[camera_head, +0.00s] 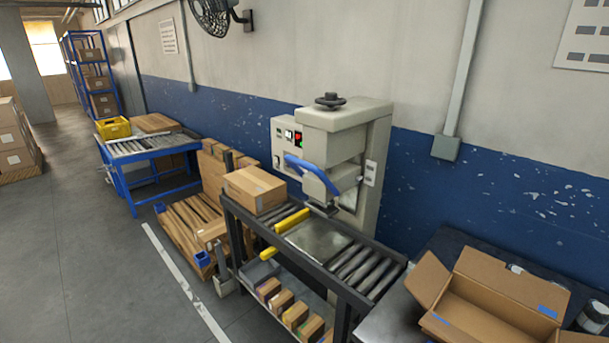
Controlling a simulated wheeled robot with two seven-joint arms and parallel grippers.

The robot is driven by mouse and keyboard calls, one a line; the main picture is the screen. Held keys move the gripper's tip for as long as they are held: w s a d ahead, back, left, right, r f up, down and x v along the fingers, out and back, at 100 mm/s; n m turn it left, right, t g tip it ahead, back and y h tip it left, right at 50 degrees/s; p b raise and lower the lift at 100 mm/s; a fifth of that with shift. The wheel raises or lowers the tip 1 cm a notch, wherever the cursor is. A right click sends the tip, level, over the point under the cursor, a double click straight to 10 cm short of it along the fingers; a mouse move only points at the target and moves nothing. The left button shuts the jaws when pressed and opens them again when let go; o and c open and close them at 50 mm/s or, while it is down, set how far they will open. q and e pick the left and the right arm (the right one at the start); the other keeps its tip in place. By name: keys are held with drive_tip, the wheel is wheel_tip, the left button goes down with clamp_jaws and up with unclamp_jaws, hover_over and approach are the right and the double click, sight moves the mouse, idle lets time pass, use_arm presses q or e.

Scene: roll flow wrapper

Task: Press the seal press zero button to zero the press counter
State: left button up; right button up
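The seal press (330,135) is a beige machine standing against the wall behind the roller conveyor. Its left side has a control panel (282,148) with small dark and white parts and a small red and green element. A blue lever handle (312,172) crosses its front. A small light plate (370,173) with dark marks is on its right side. The zero button is too small to tell apart in this view. Neither of my grippers is in view.
The roller conveyor (360,268) carries a closed carton (255,188) left of the press, with small boxes on a shelf below. An open carton (497,295) stands on a dark table at right. The floor (100,260) at left is clear.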

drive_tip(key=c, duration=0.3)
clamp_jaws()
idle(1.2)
